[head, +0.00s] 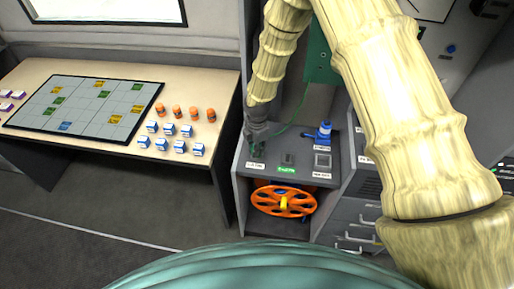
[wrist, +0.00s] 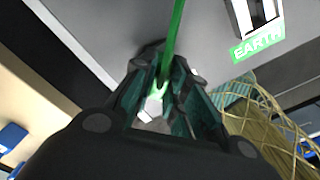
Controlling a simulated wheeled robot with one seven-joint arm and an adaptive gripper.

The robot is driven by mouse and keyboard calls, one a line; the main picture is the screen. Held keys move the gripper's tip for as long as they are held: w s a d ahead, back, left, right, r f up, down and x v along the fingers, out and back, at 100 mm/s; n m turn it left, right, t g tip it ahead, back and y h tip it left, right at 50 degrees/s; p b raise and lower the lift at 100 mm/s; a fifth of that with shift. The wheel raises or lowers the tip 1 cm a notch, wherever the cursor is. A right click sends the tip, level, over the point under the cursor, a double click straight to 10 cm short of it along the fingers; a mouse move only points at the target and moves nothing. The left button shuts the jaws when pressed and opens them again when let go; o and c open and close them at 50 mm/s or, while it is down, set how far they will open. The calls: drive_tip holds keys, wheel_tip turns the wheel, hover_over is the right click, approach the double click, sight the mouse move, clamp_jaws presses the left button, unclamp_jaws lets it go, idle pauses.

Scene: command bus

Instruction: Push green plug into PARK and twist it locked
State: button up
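My gripper (head: 257,148) points down at the left socket position on the grey cabinet top (head: 300,142), behind a small white label. In the wrist view its dark teal fingers (wrist: 163,62) converge around the green plug (wrist: 157,98), whose pale end and bright green part show between them. The fingers look shut on it. A green cable (head: 291,123) runs from the gripper up to the green box (head: 318,55). The plug's lower end and the socket under it are hidden, so I cannot tell how deep it sits or its twist. The label lettering is too small to read surely.
The EARTH socket (head: 288,158) with its green label (head: 286,169) is beside my gripper. A blue plug (head: 323,133) stands at the back right, behind a grey socket (head: 322,160). An orange reel (head: 283,201) sits below. A table (head: 205,80) with blocks stands left.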

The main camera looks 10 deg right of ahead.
drive_tip(key=o, duration=0.4)
drive_tip(key=shift+c, duration=0.2)
wheel_tip(320, 180, up, 12)
drive_tip(key=s+f+m, duration=0.1)
drive_tip(key=s+f, duration=0.1)
drive_tip(key=s+d+f+m, duration=0.1)
drive_tip(key=s+f+m, duration=0.1)
drive_tip(key=s+f, duration=0.1)
drive_tip(key=s+d+f+m, duration=0.1)
drive_tip(key=s+f, duration=0.1)
drive_tip(key=f, duration=0.1)
drive_tip(key=shift+s+f+y, duration=0.25)
drive_tip(key=shift+y, duration=0.15)
drive_tip(key=s+d+f+m, duration=0.4)
drive_tip(key=s+m, duration=0.2)
drive_tip(key=s, duration=0.5)
drive_tip(key=s+d+f+m, duration=0.45)
drive_tip(key=s+m, duration=0.25)
drive_tip(key=s, duration=0.4)
drive_tip(key=s+d+f+m, duration=0.4)
drive_tip(key=s+d+m, duration=0.15)
drive_tip(key=s, duration=0.55)
wheel_tip(320, 180, down, 6)
drive_tip(key=a+b, duration=0.1)
drive_tip(key=b, duration=0.5)
drive_tip(key=shift+w+m+h, duration=0.35)
drive_tip(key=shift+w+h, duration=0.05)
